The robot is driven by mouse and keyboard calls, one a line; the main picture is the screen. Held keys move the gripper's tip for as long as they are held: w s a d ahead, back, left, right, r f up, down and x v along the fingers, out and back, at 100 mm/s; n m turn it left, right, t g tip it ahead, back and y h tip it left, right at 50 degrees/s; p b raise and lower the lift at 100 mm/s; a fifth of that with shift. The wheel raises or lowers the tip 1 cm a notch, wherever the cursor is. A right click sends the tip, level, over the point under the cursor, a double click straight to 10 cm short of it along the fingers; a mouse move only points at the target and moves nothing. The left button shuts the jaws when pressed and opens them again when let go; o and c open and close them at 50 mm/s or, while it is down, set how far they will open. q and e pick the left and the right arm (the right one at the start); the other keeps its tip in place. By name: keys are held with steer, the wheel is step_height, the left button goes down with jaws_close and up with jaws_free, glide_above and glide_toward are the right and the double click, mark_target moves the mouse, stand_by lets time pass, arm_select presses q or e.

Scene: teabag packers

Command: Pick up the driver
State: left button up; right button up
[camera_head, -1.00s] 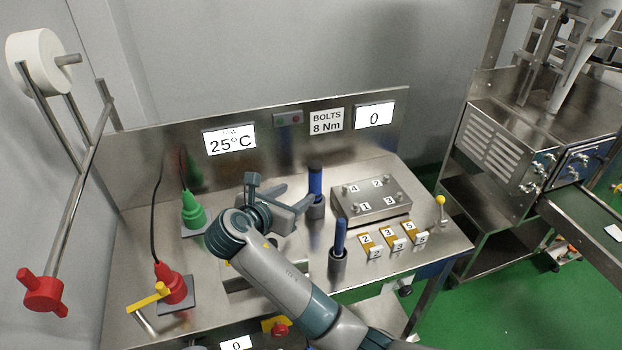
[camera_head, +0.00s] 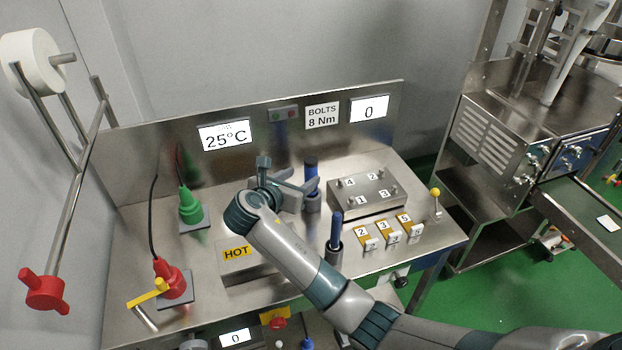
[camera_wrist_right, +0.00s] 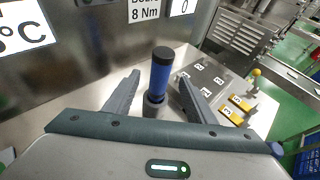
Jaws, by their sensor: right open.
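Two blue-handled tools stand upright in grey holders on the steel bench: a rear one (camera_head: 311,173) and a front one (camera_head: 336,228). I cannot tell by a label which is the driver. My right gripper (camera_head: 303,188) is open at the rear tool, its fingers pointing toward it. In the right wrist view, the rear tool's blue handle with black top (camera_wrist_right: 161,72) shows between the two spread fingers, and the jaws have not closed on it. The lower part of its holder is partly hidden by my gripper. My left gripper is not in view.
A steel block with numbered bolts (camera_head: 364,207) lies right of the tools, with numbered yellow-and-white tags (camera_head: 384,230) in front. A plate marked HOT (camera_head: 236,253) is below my arm. Green (camera_head: 190,207) and red (camera_head: 170,280) corded tools stand at left. A back panel rises behind.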

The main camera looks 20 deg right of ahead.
mark_target(307, 173)
steer(key=x, duration=0.5)
steer(key=shift+w+d+f+p, duration=0.15)
steer(key=shift+w+d+p, duration=0.05)
steer(key=shift+p, duration=0.15)
steer(key=shift+d, duration=0.1)
steer(key=shift+w+d+f, duration=0.1)
steer(key=shift+w+d, duration=0.05)
steer(key=shift+w, duration=0.05)
steer(key=shift+p+x, duration=0.8)
steer(key=shift+x, duration=1.45)
steer(key=shift+f, duration=0.15)
steer(key=shift+s, duration=0.1)
steer(key=c, duration=1.2)
